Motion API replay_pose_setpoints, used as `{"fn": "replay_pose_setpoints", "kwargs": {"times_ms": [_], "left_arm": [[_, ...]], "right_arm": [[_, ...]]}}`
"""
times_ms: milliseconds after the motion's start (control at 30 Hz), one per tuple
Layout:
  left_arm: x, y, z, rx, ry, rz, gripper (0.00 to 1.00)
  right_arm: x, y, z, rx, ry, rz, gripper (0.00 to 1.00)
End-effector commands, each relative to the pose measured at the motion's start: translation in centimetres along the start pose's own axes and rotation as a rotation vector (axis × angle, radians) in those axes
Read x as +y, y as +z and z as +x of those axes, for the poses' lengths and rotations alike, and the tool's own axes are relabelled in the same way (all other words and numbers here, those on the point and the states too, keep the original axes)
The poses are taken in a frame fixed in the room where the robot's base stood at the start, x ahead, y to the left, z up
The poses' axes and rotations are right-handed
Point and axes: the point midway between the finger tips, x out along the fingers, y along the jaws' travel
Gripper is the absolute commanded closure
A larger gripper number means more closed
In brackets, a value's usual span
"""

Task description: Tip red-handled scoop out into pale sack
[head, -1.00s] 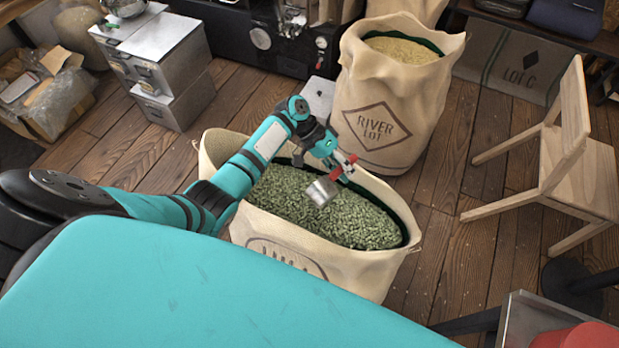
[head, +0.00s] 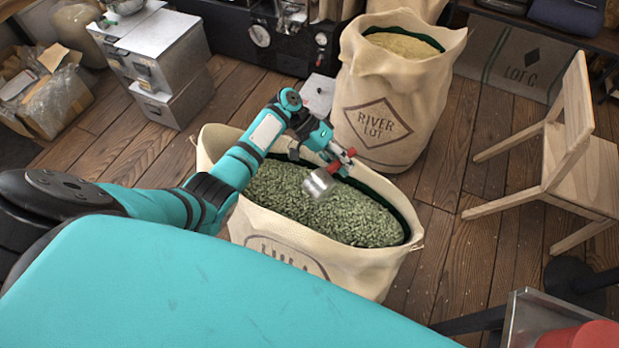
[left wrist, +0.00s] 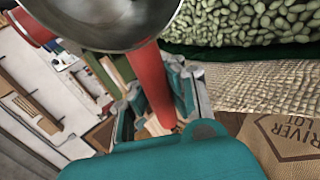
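My left gripper (head: 341,160) is shut on the red handle of the red-handled scoop (head: 319,184). It holds the scoop above a cream sack (head: 350,268) full of green beans. In the left wrist view the red handle (left wrist: 152,85) runs between my fingers, and part of the grey metal bowl (left wrist: 105,22) shows at the top. No beans show in that visible part. Another pale sack (head: 425,112), marked RIVER LOT, stands upright behind and to the right, with pale yellowish beans inside. Its side also shows in the left wrist view (left wrist: 285,138). My right gripper is out of view.
Metal boxes (head: 165,70) stand at the left beside a cardboard box (head: 50,95). A wooden chair (head: 575,165) stands at the right. Dark machinery (head: 260,50) is behind the sacks. Bare plank floor (head: 450,180) lies between the sacks and the chair.

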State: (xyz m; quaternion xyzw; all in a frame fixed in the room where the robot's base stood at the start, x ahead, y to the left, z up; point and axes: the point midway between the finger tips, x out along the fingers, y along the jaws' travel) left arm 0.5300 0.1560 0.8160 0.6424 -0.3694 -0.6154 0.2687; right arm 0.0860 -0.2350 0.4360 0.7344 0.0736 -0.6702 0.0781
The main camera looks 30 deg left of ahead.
Motion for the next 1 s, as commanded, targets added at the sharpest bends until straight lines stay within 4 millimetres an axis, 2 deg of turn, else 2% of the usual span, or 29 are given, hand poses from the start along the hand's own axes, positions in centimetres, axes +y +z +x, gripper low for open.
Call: {"fn": "replay_pose_setpoints", "kwargs": {"times_ms": [1000], "left_arm": [[-0.1,-0.2,-0.4,-0.010,0.133,-0.039,1.00]], "right_arm": [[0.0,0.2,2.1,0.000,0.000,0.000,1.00]]}}
